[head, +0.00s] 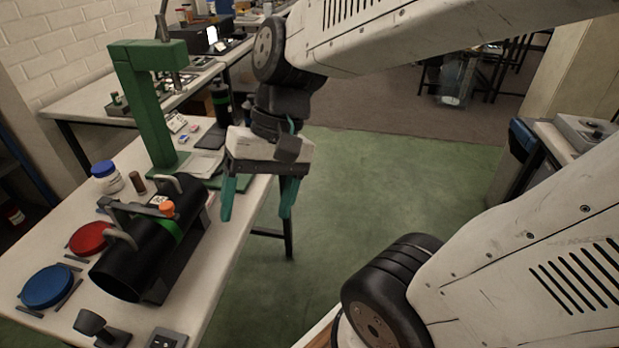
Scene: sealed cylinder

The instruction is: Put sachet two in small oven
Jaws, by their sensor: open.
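My gripper (256,208) is open and empty, with its two green fingers pointing down. In the picture it hangs across the right edge of the near table, over the green floor. Small flat items (176,122) lie on the table behind the green stand; I cannot tell whether any of them is sachet two. A black box-like unit (196,40) stands on the far bench; I cannot tell whether it is the small oven.
The near table (215,270) holds a black cylinder (150,245) with handles, a tall green stand (147,110), a white jar (107,177) with a blue lid, and red (87,238) and blue (47,287) discs. The green floor (370,200) in the middle is clear.

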